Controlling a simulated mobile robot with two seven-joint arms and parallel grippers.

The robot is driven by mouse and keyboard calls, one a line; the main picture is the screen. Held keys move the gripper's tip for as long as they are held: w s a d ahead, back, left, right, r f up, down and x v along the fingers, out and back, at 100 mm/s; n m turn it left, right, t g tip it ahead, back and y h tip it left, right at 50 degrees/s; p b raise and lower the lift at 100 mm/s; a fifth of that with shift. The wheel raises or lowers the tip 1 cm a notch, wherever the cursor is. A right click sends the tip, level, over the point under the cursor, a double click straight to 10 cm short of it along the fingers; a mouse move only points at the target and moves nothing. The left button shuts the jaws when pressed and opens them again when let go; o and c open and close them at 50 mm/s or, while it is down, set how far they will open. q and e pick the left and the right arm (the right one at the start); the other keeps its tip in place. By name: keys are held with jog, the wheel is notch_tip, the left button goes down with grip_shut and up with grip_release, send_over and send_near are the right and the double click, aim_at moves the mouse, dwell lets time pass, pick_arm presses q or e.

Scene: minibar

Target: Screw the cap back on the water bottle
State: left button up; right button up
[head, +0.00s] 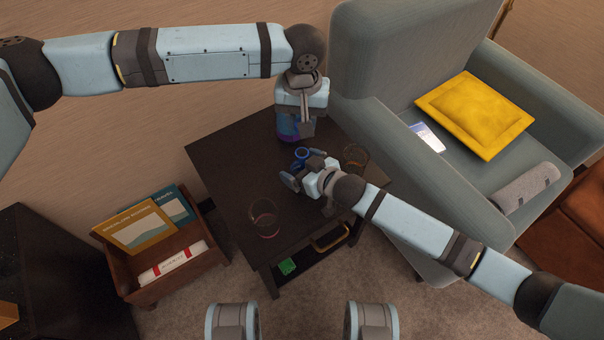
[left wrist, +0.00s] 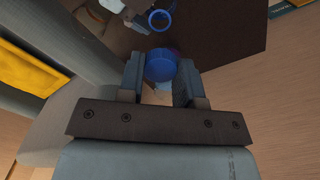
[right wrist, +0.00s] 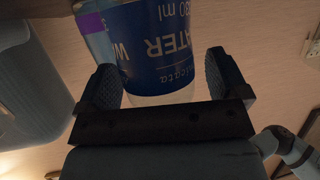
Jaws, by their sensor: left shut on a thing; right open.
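The water bottle (head: 287,127), with a blue and purple label, is at the table's far edge in the head view, below my left gripper (head: 302,118). The left gripper is shut on the bottle's upper part; between its fingers the left wrist view shows the blue label (left wrist: 162,66). Most of the bottle top is hidden. My right gripper (head: 295,168) is open; its view shows the bottle (right wrist: 152,45) between and beyond its spread fingers, contact unclear. A blue ring-shaped thing (head: 302,154), possibly the cap, shows near the right gripper and in the left wrist view (left wrist: 160,19).
The dark table (head: 225,165) holds a clear glass (head: 264,218) at the near left and another glass (head: 355,156) at the right. A grey armchair (head: 365,60) borders the right side. A wooden magazine rack (head: 212,238) stands on the floor at left.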

aim_at(302, 148)
jog(key=c, duration=1.4)
pick_arm(q)
jog(key=shift+f, duration=2.55)
pick_arm(e)
jog(key=shift+o, duration=0.2)
pick_arm(q)
jog(key=shift+f, duration=0.85)
jog(key=shift+f, duration=0.6)
